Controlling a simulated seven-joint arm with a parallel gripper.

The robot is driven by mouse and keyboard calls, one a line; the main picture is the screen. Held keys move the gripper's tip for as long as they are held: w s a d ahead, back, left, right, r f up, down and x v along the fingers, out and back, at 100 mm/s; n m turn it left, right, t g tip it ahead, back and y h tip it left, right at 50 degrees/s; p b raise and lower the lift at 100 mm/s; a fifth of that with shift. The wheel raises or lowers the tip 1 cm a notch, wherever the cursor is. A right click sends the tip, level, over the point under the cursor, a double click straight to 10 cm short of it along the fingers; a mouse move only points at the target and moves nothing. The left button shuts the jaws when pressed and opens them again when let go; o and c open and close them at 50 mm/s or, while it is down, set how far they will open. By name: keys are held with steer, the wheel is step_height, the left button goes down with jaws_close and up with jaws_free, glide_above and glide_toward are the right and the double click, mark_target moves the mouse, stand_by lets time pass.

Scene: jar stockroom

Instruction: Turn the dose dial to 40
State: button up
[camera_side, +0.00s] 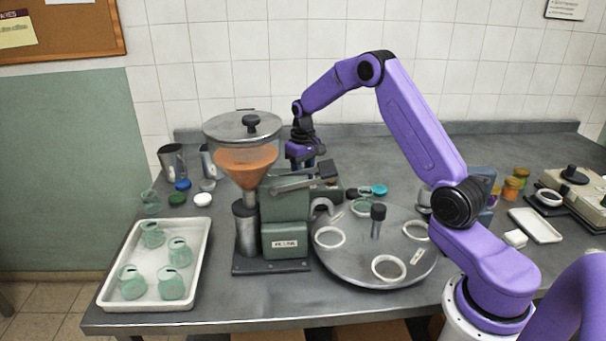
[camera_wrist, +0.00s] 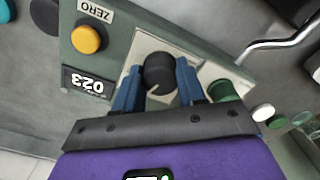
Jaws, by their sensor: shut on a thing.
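The dose dial (camera_wrist: 159,68) is a black round knob with a pale pointer line, on a light plate of the green machine. My gripper (camera_wrist: 158,82) has its two blue fingers on either side of the dial, shut on it. A small dark display (camera_wrist: 86,82) beside it appears upside down and reads 023. In the side view the green dosing machine (camera_side: 284,238) carries a hopper of orange powder (camera_side: 245,165).
A yellow button (camera_wrist: 86,39) under a ZERO label and a green button (camera_wrist: 222,90) flank the dial. A round turntable (camera_side: 345,270) with white rings stands right of the machine. A white tray (camera_side: 140,302) with several green jars stands left.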

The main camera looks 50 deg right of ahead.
steer(key=o, duration=1.1)
steer(key=shift+c, duration=0.2)
steer(key=shift+r, duration=0.15)
step_height(320, 180, up, 17)
steer(key=shift+r, duration=0.1)
